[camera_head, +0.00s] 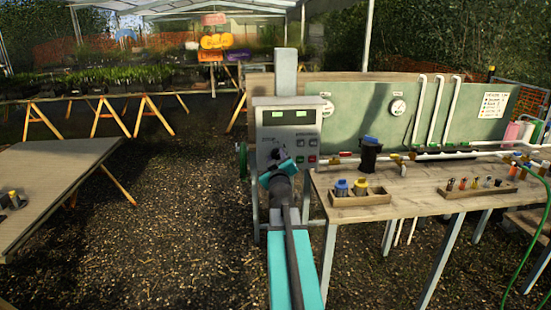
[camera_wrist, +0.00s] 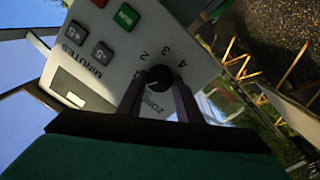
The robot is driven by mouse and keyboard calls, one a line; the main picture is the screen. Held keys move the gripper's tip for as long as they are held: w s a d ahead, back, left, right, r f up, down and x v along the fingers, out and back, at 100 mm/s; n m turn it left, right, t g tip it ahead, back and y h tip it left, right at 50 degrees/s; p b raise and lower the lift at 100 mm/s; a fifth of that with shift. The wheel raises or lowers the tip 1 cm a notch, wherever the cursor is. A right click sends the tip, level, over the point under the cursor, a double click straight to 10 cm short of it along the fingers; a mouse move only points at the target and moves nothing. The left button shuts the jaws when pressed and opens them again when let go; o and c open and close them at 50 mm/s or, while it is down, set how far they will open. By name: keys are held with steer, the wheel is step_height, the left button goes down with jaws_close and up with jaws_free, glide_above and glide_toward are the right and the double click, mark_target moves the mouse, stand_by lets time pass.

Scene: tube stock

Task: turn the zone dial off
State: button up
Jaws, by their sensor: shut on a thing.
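The zone dial (camera_wrist: 160,76) is a round black knob on the grey control panel (camera_wrist: 122,62), with the numbers 2, 3 and 4 and the word ZONE printed around it. A pale mark shows on the knob's face, but I cannot tell exactly which position it points to. My gripper (camera_wrist: 158,96) has its two dark fingers on either side of the knob, shut on it.
Grey, green and red buttons (camera_wrist: 102,52) lie close beside the dial. A slanted table (camera_head: 55,180) stands left, with open gravel between.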

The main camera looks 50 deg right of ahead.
steer(key=n+p, duration=0.1)
steer(key=n, duration=0.5)
steer(key=shift+w+r, duration=0.1)
steer(key=shift+w, duration=0.05)
stand_by(0.4)
steer(key=o, duration=1)
steer(key=shift+d, duration=0.1)
steer(key=shift+o, duration=0.2)
steer(key=shift+f, duration=0.2)
